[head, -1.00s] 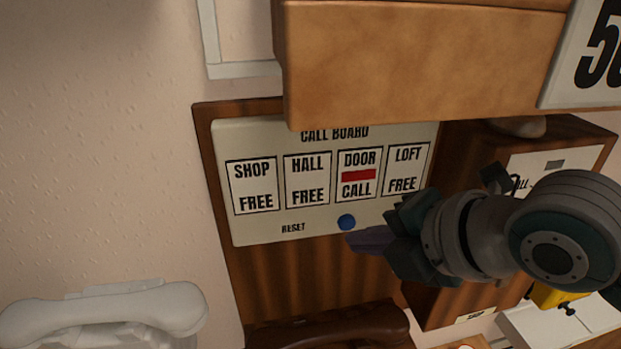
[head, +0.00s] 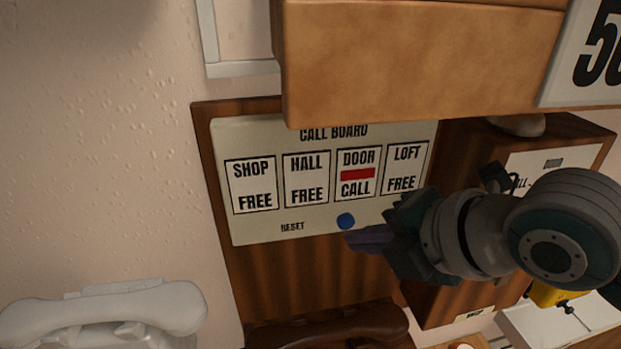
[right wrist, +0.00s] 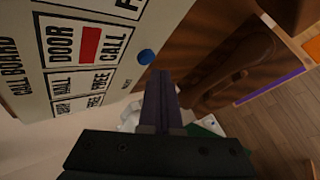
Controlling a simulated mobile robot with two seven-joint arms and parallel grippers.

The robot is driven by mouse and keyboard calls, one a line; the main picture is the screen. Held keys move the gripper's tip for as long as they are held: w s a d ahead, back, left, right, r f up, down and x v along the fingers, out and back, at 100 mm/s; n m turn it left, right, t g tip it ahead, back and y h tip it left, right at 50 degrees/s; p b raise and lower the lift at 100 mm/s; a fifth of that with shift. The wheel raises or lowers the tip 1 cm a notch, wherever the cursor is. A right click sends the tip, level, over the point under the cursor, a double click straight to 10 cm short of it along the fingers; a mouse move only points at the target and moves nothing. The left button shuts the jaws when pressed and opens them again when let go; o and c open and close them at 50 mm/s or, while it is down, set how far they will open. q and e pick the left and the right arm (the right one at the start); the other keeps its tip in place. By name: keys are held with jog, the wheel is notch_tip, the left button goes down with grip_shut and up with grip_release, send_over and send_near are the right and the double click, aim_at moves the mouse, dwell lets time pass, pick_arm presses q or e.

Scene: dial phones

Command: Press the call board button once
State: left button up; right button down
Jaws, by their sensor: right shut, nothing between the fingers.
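The call board (head: 330,222) is a cream panel on a brown wooden backing. Its windows read SHOP FREE, HALL FREE, DOOR CALL with a red bar, and LOFT FREE. The round blue button (head: 346,221) sits near its lower edge, right of the word RESET. My right gripper (head: 352,238) is shut and empty, its tips just below and right of the button in the head view. In the right wrist view the button (right wrist: 146,57) lies just beyond the fingertips (right wrist: 160,75); I cannot tell whether they touch. My left gripper is not in view.
A wooden box (head: 420,60) juts out above the board. A brown cabinet (head: 450,160) stands to the right, behind my right arm. A white phone (head: 110,312) is at lower left and a dark brown phone (head: 330,328) is below the board.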

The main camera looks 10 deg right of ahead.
jog(key=shift+w, duration=0.1)
jog(key=shift+w, duration=0.35)
jog(key=shift+w+b, duration=0.35)
jog(key=shift+w, duration=0.05)
dwell(0.7)
jog(key=shift+s, duration=0.1)
jog(key=shift+s+p, duration=0.7)
jog(key=shift+s, duration=0.05)
jog(key=shift+s, duration=0.1)
